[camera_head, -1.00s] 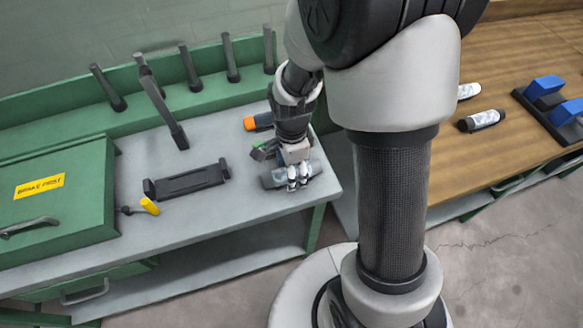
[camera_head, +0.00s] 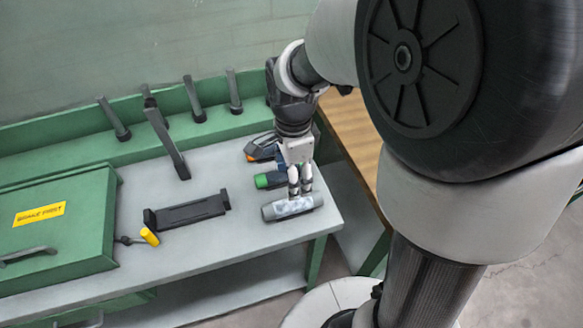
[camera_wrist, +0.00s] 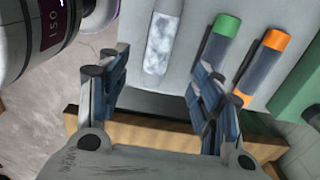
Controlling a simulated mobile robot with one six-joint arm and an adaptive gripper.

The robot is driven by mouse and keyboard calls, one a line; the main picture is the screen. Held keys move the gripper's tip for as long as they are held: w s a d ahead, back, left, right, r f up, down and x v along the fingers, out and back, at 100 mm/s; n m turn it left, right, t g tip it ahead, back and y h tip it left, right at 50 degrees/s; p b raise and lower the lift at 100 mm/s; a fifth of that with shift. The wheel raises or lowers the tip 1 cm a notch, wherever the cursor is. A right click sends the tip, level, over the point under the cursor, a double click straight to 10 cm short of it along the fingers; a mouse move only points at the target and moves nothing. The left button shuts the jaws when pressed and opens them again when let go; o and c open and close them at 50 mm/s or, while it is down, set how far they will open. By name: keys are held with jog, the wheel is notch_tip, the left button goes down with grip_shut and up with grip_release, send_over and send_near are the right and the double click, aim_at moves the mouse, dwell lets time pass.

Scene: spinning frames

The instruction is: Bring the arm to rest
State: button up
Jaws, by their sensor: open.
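My gripper (camera_head: 300,186) points down above the right end of the grey-green bench, its two fingers apart. In the wrist view the fingers (camera_wrist: 155,88) are spread wide with nothing held between them. A grey bobbin wound with pale thread (camera_head: 292,207) lies on the bench just below and in front of the fingertips; it also shows in the wrist view (camera_wrist: 161,40). A green-ended bobbin (camera_head: 268,180) and an orange-ended bobbin (camera_head: 258,151) lie behind it, partly hidden by my gripper. I cannot tell the exact height of the fingertips above the bench.
A black cradle (camera_head: 188,213) lies mid-bench, with a yellow-tipped part (camera_head: 150,237) near it. A black upright lever (camera_head: 166,142) stands behind. A green box with a yellow label (camera_head: 55,220) fills the left. Several dark pegs stand along the back ledge. A wooden table (camera_head: 352,135) is at right.

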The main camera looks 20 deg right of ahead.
jog(key=shift+r, duration=0.35)
jog(key=shift+r, duration=0.1)
jog(key=s+r+n+t, duration=0.4)
jog(key=s+r+n, duration=0.6)
jog(key=s+n, duration=0.5)
jog(key=n, duration=0.3)
jog(key=shift+r+t, duration=0.3)
jog(key=shift+r, duration=0.05)
